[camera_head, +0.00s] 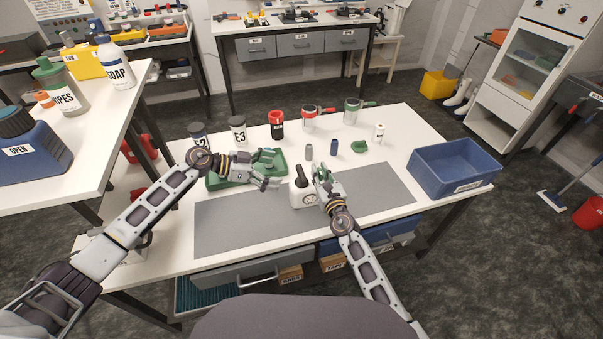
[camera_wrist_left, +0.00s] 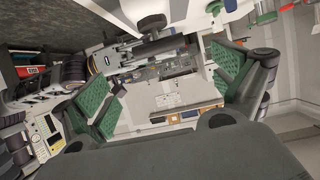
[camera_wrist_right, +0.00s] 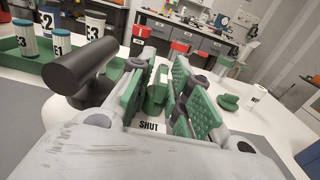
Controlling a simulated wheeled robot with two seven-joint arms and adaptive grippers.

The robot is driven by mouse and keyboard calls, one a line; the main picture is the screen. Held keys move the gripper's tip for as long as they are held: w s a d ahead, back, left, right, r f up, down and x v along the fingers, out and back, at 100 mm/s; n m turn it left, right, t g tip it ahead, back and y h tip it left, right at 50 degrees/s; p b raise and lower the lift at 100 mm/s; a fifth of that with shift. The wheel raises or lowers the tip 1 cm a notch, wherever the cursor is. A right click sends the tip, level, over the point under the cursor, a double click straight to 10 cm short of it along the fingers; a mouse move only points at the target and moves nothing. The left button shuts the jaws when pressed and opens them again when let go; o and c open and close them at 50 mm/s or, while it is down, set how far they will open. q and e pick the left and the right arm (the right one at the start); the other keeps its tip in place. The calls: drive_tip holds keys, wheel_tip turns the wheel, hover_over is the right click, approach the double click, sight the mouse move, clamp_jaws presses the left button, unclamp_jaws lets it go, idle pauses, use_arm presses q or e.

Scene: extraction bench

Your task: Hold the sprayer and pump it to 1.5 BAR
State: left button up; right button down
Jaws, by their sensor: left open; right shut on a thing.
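The sprayer (camera_head: 299,197) is a white bottle with a dark pump top and a round gauge on its front. It stands upright on the grey mat (camera_head: 240,228). My right gripper (camera_head: 322,180) is at its right side, shut on it; the exact grip is partly hidden. In the right wrist view the black pump handle (camera_wrist_right: 90,72) is left of the fingers, and a white label reading SHUT (camera_wrist_right: 149,125) shows below them. My left gripper (camera_head: 275,174) is open and empty, left of the sprayer and apart from it; its spread green pads show in the left wrist view (camera_wrist_left: 165,90).
A green tray (camera_head: 212,184) lies behind the left gripper. Labelled canisters, red and green-topped cups, small cylinders and a green piece (camera_head: 360,147) stand along the back. A blue bin (camera_head: 470,178) is at the right end. The mat's left half is clear.

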sight(300, 173)
use_arm(q)
drive_tip(key=shift+x, duration=5)
drive_tip(key=shift+c, duration=0.3)
drive_tip(key=c, duration=1.4)
drive_tip(key=shift+r, duration=2.8)
drive_tip(key=o, duration=1.5)
drive_tip(key=shift+c, duration=0.2)
